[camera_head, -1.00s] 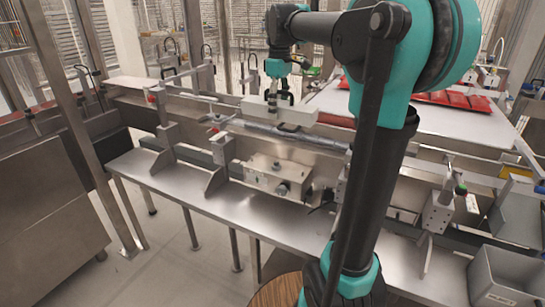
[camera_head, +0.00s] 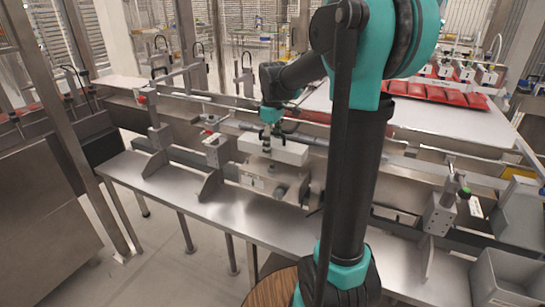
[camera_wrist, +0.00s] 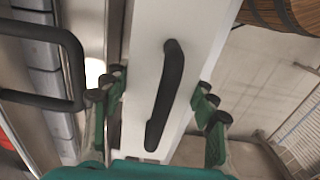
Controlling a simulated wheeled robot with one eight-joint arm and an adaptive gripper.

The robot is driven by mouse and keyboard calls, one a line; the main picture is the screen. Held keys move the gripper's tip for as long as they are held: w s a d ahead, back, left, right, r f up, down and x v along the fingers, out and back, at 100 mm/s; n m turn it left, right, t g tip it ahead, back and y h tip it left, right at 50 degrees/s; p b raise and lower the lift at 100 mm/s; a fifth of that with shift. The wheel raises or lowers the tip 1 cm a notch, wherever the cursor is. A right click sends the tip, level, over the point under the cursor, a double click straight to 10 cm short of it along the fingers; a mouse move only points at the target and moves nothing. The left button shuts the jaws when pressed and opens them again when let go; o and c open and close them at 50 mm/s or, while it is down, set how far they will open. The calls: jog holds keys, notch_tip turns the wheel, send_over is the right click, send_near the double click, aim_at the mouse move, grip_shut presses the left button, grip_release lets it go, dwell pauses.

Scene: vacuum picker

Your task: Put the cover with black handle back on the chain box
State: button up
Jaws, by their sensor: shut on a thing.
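The cover, a long white block (camera_head: 289,154), is held level above the steel chain box (camera_head: 258,182) at the work table. In the wrist view the white cover (camera_wrist: 147,62) runs lengthwise with its black bar handle (camera_wrist: 168,92) on top. My gripper (camera_head: 267,137) is over the cover.
Steel brackets (camera_head: 213,155) and a long rail stand close to the left of the box. A black looped handle (camera_wrist: 75,65) is beside the cover in the wrist view. Red packs (camera_head: 435,92) lie on the white belt behind. A grey bin (camera_head: 510,280) stands front right.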

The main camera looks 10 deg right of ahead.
aim_at(273, 164)
jog(key=shift+f, duration=2.25)
jog(key=shift+f, duration=0.6)
jog(key=o, duration=1.5)
jog(key=shift+c, duration=0.2)
jog(key=shift+r, duration=0.1)
notch_tip(273, 164, up, 13)
jog(key=shift+r, duration=0.1)
jog(key=shift+s, duration=0.15)
